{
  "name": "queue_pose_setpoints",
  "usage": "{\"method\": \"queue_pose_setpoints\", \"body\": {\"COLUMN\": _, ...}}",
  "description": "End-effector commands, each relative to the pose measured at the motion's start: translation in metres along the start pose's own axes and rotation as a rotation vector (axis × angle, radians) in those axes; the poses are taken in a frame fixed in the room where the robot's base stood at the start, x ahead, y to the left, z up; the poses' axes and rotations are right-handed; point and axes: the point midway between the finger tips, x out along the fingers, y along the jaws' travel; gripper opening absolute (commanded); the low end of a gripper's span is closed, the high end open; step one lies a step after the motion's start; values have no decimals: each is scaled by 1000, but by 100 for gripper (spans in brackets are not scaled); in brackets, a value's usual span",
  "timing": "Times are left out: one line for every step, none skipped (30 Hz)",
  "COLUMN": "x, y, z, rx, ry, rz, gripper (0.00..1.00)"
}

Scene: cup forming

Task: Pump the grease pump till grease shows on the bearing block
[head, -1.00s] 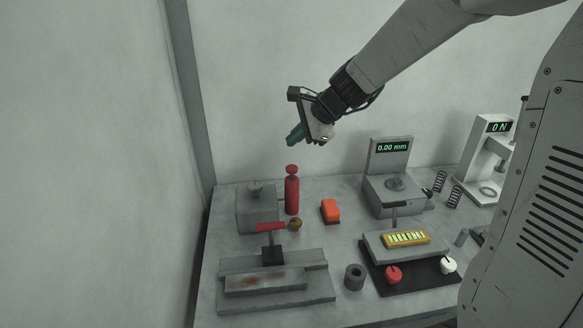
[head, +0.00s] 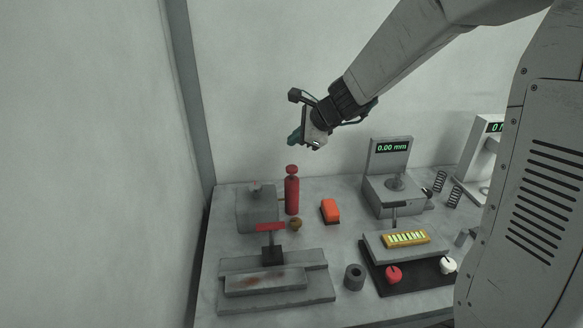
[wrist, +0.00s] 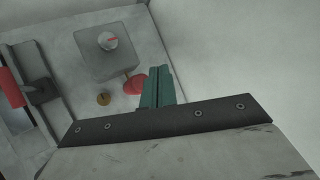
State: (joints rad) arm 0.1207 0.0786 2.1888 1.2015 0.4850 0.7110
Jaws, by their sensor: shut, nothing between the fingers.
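The grease pump is a red upright cylinder with a red knob on top (head: 292,192), standing at the back left of the bench. In the wrist view its red head (wrist: 134,84) shows just left of my fingertips. The likely bearing block is the grey block (head: 257,212) left of the pump, with a pale round cap on top; it also shows in the wrist view (wrist: 106,60). I see no clear grease on it. My gripper (head: 294,138) is above the pump, apart from it, with its teal fingers (wrist: 158,86) shut and empty.
A red-handled lever fixture (head: 271,227) and a brass knob (head: 295,224) stand in front of the pump. An orange block (head: 330,211) lies to its right. A gauge reading 0.00 mm (head: 390,148) is farther right. The air above the pump is free.

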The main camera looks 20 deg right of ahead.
Motion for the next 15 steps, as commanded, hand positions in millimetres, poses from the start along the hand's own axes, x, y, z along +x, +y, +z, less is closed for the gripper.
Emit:
{"method": "queue_pose_setpoints", "body": {"x": 6, "y": 5, "z": -4, "rx": 3, "ry": 0, "rz": 3, "gripper": 0}}
{"method": "queue_pose_setpoints", "body": {"x": 9, "y": 7, "z": -7, "rx": 4, "ry": 0, "rz": 3, "gripper": 0}}
{"method": "queue_pose_setpoints", "body": {"x": 13, "y": 9, "z": -10, "rx": 3, "ry": 1, "rz": 2, "gripper": 0}}
{"method": "queue_pose_setpoints", "body": {"x": 15, "y": 11, "z": -12, "rx": 2, "ry": 2, "rz": 2, "gripper": 0}}
{"method": "queue_pose_setpoints", "body": {"x": 18, "y": 13, "z": -14, "rx": 3, "ry": 2, "rz": 2, "gripper": 0}}
{"method": "queue_pose_setpoints", "body": {"x": 22, "y": 16, "z": -16, "rx": 3, "ry": 2, "rz": 2, "gripper": 0}}
{"method": "queue_pose_setpoints", "body": {"x": 24, "y": 18, "z": -18, "rx": 2, "ry": 1, "rz": 3, "gripper": 0}}
{"method": "queue_pose_setpoints", "body": {"x": 26, "y": 19, "z": -19, "rx": 2, "ry": 1, "rz": 2, "gripper": 0}}
{"method": "queue_pose_setpoints", "body": {"x": 28, "y": 21, "z": -21, "rx": 2, "ry": 0, "rz": 2, "gripper": 0}}
{"method": "queue_pose_setpoints", "body": {"x": 30, "y": 22, "z": -22, "rx": 1, "ry": 0, "rz": 1, "gripper": 0}}
{"method": "queue_pose_setpoints", "body": {"x": 31, "y": 23, "z": -23, "rx": 1, "ry": 0, "rz": 1, "gripper": 0}}
{"method": "queue_pose_setpoints", "body": {"x": 33, "y": 24, "z": -24, "rx": 1, "ry": 0, "rz": 1, "gripper": 0}}
{"method": "queue_pose_setpoints", "body": {"x": 34, "y": 24, "z": -25, "rx": 1, "ry": 0, "rz": 0, "gripper": 0}}
{"method": "queue_pose_setpoints", "body": {"x": 35, "y": 25, "z": -26, "rx": 1, "ry": 0, "rz": 0, "gripper": 0}}
{"method": "queue_pose_setpoints", "body": {"x": 35, "y": 26, "z": -26, "rx": 0, "ry": 1, "rz": 0, "gripper": 0}}
